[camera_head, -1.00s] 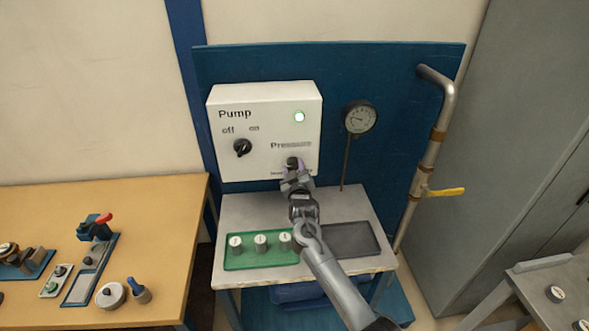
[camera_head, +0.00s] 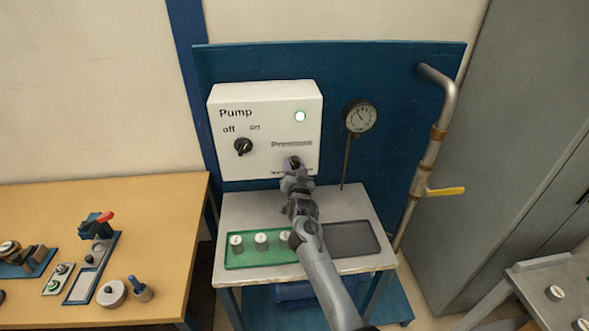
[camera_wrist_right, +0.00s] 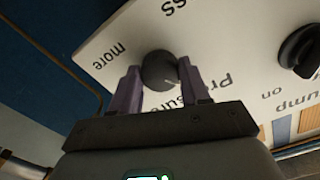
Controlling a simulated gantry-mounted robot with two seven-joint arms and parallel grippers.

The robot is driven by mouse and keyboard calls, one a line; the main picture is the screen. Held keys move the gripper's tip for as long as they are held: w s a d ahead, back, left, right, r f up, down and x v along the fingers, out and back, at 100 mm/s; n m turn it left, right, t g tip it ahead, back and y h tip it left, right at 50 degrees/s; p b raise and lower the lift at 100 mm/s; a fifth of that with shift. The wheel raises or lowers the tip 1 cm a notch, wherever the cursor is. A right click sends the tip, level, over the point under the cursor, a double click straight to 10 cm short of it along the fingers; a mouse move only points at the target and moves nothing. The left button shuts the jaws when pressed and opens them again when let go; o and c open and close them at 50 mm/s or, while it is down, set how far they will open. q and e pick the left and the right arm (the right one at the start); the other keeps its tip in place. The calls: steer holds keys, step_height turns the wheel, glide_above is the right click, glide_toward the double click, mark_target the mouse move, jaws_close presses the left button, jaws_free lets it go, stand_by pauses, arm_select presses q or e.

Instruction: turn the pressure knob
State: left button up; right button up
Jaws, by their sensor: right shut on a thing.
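The pressure knob (camera_wrist_right: 160,70) is a dark round knob on the front of the white pump box (camera_head: 240,108). In the head view my right gripper hides most of it. My right gripper (camera_head: 294,164) is at the lower right of the box front. In the right wrist view its two purple fingers (camera_wrist_right: 158,82) stand on either side of the knob and are shut on it. The words "more" and part of "Pressure" show beside it. The pressure gauge (camera_head: 360,116) hangs on the blue panel right of the box. My left gripper is not in view.
Below stands a small table with a green tray (camera_head: 262,261) holding several white-topped pieces and an empty dark tray (camera_head: 352,239). A pipe with a yellow valve handle (camera_head: 446,191) is at right.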

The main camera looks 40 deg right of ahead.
steer(key=shift+m, duration=0.6)
steer(key=o, duration=1.1)
steer(key=shift+c, duration=0.2)
steer(key=shift+s+a, duration=0.3)
steer(key=shift+s, duration=0.15)
steer(key=v, duration=0.9)
steer(key=shift+s+a+p, duration=0.25)
steer(key=shift+s+p, duration=0.1)
steer(key=shift+p, duration=0.1)
